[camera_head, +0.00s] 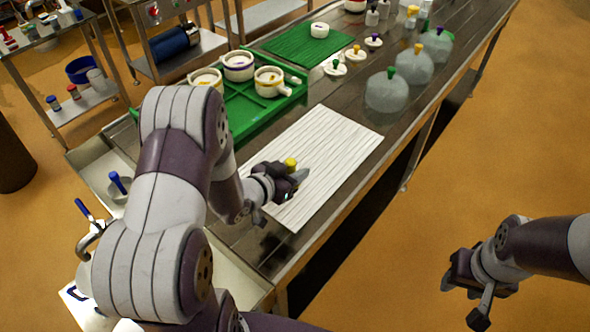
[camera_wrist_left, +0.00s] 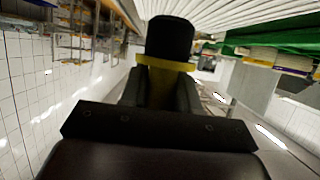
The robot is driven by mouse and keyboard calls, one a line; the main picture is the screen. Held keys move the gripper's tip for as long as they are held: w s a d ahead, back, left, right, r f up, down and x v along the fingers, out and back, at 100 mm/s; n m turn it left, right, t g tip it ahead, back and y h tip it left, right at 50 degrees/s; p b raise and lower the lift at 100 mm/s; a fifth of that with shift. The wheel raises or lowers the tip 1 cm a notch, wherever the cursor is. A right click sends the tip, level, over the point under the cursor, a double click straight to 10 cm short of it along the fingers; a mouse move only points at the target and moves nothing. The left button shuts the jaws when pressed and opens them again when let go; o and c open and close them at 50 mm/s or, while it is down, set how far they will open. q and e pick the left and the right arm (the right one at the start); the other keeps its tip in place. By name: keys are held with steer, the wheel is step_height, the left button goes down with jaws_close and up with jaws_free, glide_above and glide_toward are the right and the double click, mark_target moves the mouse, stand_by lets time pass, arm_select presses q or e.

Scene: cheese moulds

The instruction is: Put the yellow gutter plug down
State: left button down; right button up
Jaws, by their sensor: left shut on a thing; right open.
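The yellow gutter plug (camera_head: 291,163) shows in the head view as a small yellow top at my left gripper, over the near part of the white ribbed mat. In the left wrist view the held plug (camera_wrist_left: 170,40) has a dark end and a yellow band, gripped between the fingers. My left gripper (camera_head: 296,177) is shut on it; the fingers hide its lower part. I cannot tell whether it touches the mat. My right gripper (camera_head: 478,290) is open and empty, out over the floor to the right of the table.
The white ribbed mat (camera_head: 335,140) has a wide bare area. Behind it are a green tray (camera_head: 262,117) with white moulds (camera_head: 239,66), several small lids with coloured knobs (camera_head: 335,67), and domed translucent covers (camera_head: 387,92) near the table's right edge. A sink (camera_head: 100,177) lies left.

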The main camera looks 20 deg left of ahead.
arm_select(q)
steer(key=w, duration=0.1)
steer(key=w+a+f, duration=0.1)
steer(key=w+f, duration=0.1)
steer(key=shift+w+a+f, duration=0.1)
steer(key=shift+w+a, duration=0.05)
steer(key=shift+a, duration=0.2)
step_height(320, 180, down, 3)
steer(key=shift+d+f, duration=0.1)
steer(key=shift+f, duration=0.5)
steer(key=c, duration=0.8)
jaws_free()
steer(key=shift+r, duration=0.15)
steer(key=shift+s+r, duration=0.15)
steer(key=shift+s, duration=0.05)
steer(key=s+a+r+n+g+y, duration=0.1)
steer(key=s+a+r+g+y, duration=0.35)
steer(key=s, duration=0.45)
steer(key=s+d+r+n+g, duration=0.1)
steer(key=s+d+g, duration=0.1)
steer(key=s, duration=0.1)
steer(key=s+d+r+g, duration=0.2)
steer(key=s+d, duration=0.1)
steer(key=s, duration=0.1)
steer(key=s+d+r+n+g, duration=0.1)
steer(key=s+d+r+g, duration=0.1)
steer(key=s+g, duration=0.1)
steer(key=shift+s+d+n, duration=0.2)
steer(key=shift+d+n, duration=0.1)
steer(key=shift+d, duration=0.1)
